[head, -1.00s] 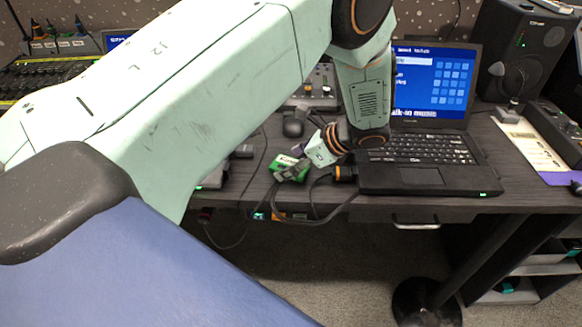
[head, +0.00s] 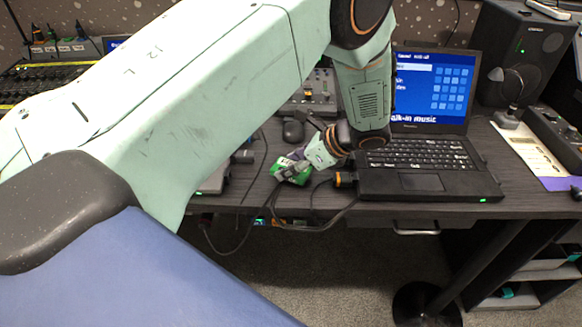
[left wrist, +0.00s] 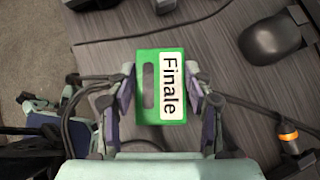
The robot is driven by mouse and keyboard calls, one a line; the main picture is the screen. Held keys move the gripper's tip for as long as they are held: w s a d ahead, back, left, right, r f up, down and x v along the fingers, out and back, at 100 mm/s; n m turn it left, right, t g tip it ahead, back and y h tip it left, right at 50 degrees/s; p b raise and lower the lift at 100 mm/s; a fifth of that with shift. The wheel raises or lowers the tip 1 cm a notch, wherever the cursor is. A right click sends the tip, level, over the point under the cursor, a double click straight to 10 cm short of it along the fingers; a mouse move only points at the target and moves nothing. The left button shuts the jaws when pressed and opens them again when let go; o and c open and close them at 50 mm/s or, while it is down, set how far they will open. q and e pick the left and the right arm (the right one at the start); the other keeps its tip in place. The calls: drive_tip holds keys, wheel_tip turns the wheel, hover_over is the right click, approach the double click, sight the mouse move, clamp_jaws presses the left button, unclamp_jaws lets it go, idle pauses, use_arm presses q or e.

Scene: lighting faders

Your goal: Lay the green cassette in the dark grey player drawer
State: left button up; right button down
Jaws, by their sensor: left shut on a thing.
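The green cassette (head: 301,179) is near the desk's front edge, left of the laptop. In the left wrist view the cassette (left wrist: 146,92) shows a white label reading "Finale" and a dark slot. My left gripper (head: 293,168) is shut on it, one finger pad against each side. The gripper also shows in the left wrist view (left wrist: 160,100). I cannot tell whether the cassette still touches the desk. I cannot make out the player drawer for sure; a grey device (head: 216,182) left of the cassette is mostly hidden by my left arm. My right gripper is not in view.
The black laptop (head: 428,183) stands right of my gripper. Cables (head: 300,227) hang over the desk's front edge below the cassette. A mouse (head: 293,131) and a small mixer (head: 318,92) lie behind. A speaker (head: 520,60) stands at the back right.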

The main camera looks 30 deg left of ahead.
use_arm(q)
wheel_tip(320, 180, up, 9)
drive_tip(key=shift+w+d+f+p, duration=0.1)
drive_tip(key=shift+f+p, duration=0.05)
drive_tip(key=shift+p, duration=0.85)
drive_tip(key=s+d+f+n+g, duration=0.1)
drive_tip(key=d+f+n, duration=0.1)
drive_tip(key=s+d+f+n+g+h, duration=0.1)
drive_tip(key=s+d+f+n, duration=0.1)
drive_tip(key=s+d+f+n+g, duration=0.1)
drive_tip(key=d+f+g, duration=0.1)
drive_tip(key=shift+s+n+h, duration=0.2)
drive_tip(key=shift+n+h, duration=0.2)
drive_tip(key=s+d+n+g+h, duration=0.25)
drive_tip(key=d+n+h, duration=0.55)
drive_tip(key=n+h, duration=0.75)
wheel_tip(320, 180, up, 7)
drive_tip(key=s+n+t+y, duration=0.1)
drive_tip(key=n+t, duration=1.2)
drive_tip(key=n, duration=0.7)
drive_tip(key=shift+s+a+f, duration=0.15)
drive_tip(key=shift+s+a, duration=0.1)
drive_tip(key=shift+a, duration=0.1)
